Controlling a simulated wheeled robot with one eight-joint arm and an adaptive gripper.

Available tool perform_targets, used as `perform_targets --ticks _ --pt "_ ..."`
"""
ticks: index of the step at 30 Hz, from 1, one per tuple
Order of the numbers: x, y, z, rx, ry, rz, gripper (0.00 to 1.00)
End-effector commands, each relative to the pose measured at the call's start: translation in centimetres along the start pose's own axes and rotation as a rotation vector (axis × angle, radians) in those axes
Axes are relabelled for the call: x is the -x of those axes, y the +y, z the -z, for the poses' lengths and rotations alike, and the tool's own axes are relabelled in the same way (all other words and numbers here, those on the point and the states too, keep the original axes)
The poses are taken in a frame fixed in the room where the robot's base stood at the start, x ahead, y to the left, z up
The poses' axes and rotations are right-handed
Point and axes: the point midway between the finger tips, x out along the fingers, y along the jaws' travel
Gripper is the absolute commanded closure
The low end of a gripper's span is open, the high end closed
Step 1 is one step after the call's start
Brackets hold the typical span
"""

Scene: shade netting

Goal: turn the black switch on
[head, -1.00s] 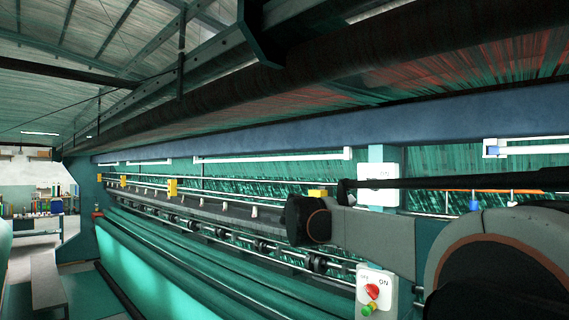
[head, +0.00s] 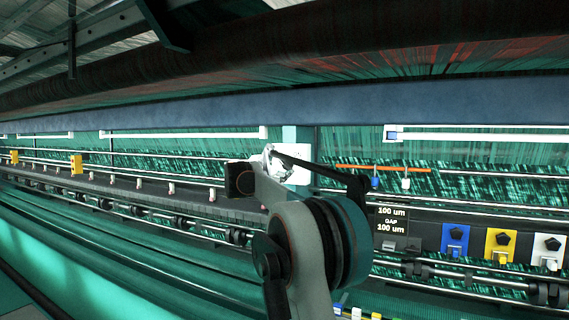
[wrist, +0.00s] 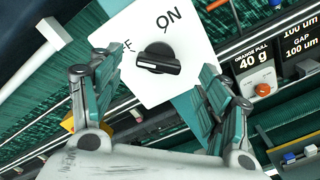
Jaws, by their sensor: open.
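The black switch (wrist: 158,60) is a rotary knob on a white panel (wrist: 145,25). "ON" is printed at the panel's upper right. Lettering to the left of the knob is partly hidden by a finger. The knob's bar lies nearly left to right in the wrist view; I cannot tell which end is its pointer. My gripper (wrist: 157,70) is open and empty, one finger on each side of the knob, apparently not touching it. In the head view my gripper (head: 272,163) is in front of the white panel (head: 298,176), and the knob is hidden.
A dark display (head: 391,220) reads "100 um". Blue (head: 455,239), yellow (head: 500,244) and white (head: 548,248) knob plates are to its right. In the wrist view an orange button (wrist: 263,90) is right of my gripper. Rollers and rails run below.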

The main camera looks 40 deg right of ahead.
Motion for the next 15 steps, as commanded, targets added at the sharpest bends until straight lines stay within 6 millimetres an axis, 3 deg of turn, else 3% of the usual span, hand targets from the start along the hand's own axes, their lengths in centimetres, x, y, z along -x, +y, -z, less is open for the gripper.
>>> perform_targets --ticks 6,15 --pt "-3.4 0.1 -0.1 0.0 0.0 0.001 0.3" --pt "-4.9 0.0 0.0 -0.001 0.0 0.001 0.3"
